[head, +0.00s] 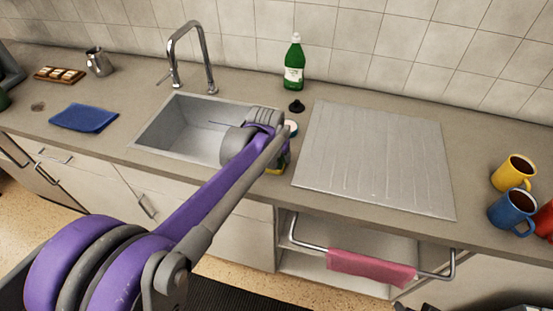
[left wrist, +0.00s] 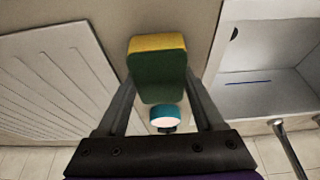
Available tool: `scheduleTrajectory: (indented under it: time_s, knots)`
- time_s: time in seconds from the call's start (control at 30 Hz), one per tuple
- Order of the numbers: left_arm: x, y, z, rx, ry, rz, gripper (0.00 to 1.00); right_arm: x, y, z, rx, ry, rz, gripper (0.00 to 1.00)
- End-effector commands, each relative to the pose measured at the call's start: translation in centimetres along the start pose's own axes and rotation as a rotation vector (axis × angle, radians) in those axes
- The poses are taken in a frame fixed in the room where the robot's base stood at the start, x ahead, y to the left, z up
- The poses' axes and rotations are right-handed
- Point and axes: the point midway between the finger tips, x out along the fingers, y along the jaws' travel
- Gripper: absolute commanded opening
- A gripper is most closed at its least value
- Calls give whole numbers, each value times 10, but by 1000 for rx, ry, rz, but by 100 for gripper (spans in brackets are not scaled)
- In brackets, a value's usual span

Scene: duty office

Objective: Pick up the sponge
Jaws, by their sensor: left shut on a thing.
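The sponge (left wrist: 158,75) is yellow and dark green. In the left wrist view it sits between the fingers of my left gripper (left wrist: 161,88), which is shut on it. In the head view my left arm reaches over the counter strip between sink and drainboard. The arm hides most of the gripper there, and only a small yellow and dark part of the sponge (head: 284,160) shows beside it. I cannot tell how high the sponge is above the counter. My right gripper is not in view.
The sink (head: 165,124) with its tap (head: 172,55) is left of the gripper, the ribbed drainboard (head: 375,160) right. A round teal-and-white item (left wrist: 165,117), a black knob-like item (head: 296,106) and a green bottle (head: 294,65) stand nearby. Mugs (head: 513,172) stand far right; a blue cloth (head: 84,117) lies left.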

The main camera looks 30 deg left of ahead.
Motion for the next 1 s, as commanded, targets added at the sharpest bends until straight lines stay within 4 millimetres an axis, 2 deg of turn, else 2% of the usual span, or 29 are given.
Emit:
scheduleTrajectory:
  time_s: [0.03,0.1,0.13,0.47,0.57,0.8,1.0]
  knots:
    - [0,0,0,0,0,0,32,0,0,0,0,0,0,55]
    - [0,0,0,0,0,0,19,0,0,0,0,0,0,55]
    - [0,0,0,0,0,0,18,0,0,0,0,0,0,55]
    - [-6,0,-3,0,0,0,18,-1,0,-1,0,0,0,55]
    - [-17,0,-7,0,0,0,18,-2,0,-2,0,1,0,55]
    - [-62,0,-26,0,0,0,18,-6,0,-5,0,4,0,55]
    - [-87,0,-36,0,0,0,18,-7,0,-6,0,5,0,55]
